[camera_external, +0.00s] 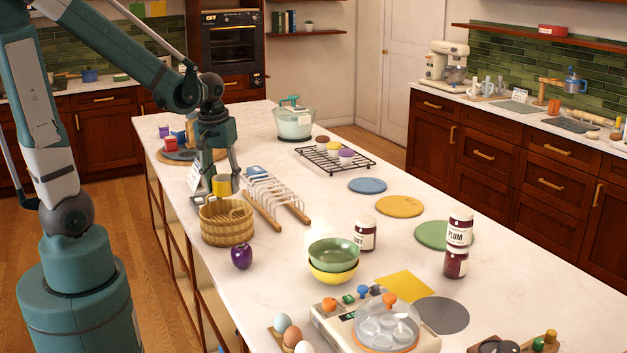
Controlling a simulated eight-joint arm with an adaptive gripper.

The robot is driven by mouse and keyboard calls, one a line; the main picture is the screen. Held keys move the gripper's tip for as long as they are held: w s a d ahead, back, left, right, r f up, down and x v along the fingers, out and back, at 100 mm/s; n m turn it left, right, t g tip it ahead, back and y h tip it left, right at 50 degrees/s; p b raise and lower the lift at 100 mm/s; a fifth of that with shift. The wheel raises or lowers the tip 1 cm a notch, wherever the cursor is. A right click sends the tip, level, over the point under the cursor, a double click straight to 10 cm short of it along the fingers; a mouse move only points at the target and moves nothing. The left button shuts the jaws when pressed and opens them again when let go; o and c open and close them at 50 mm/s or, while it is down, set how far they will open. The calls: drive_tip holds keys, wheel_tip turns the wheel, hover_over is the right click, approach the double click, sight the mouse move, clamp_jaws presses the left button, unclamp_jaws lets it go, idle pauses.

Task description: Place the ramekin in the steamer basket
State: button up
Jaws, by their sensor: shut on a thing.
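The steamer basket (228,229) is a round, light-brown woven tub near the left edge of the white counter. The ramekin is over the basket's back part, at about rim height. I cannot tell whether it touches the basket. The fingers partly cover the ramekin's sides, and the basket's inner floor is mostly hidden.
A white-barred dish rack (277,199) stands close right of the basket. A purple plum-like item (242,256) lies in front of it. A round board (178,156) with small coloured items is behind. Stacked bowls (333,262) and jars (365,236) stand further right.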

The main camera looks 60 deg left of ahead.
drive_tip(key=shift+f, duration=0.1)
drive_tip(key=shift+f+b, duration=0.35)
drive_tip(key=shift+f, duration=2.5)
drive_tip(key=shift+f+b, duration=0.35)
drive_tip(key=shift+f, duration=1.75)
drive_tip(key=shift+f, duration=0.15)
drive_tip(key=o, duration=0.6)
drive_tip(key=shift+o, duration=0.3)
drive_tip(key=shift+r, duration=0.3)
drive_tip(key=shift+s+d+r+p, duration=0.2)
drive_tip(key=shift+d+r+p, duration=0.1)
drive_tip(key=shift+r, duration=1.65)
drive_tip(key=shift+s+d+r+p, duration=0.15)
drive_tip(key=shift+s+r+p, duration=0.15)
drive_tip(key=shift+r, duration=1.6)
drive_tip(key=shift+s+d+r+p, duration=0.15)
drive_tip(key=shift+d+r+p, duration=0.15)
drive_tip(key=shift+r, duration=1.65)
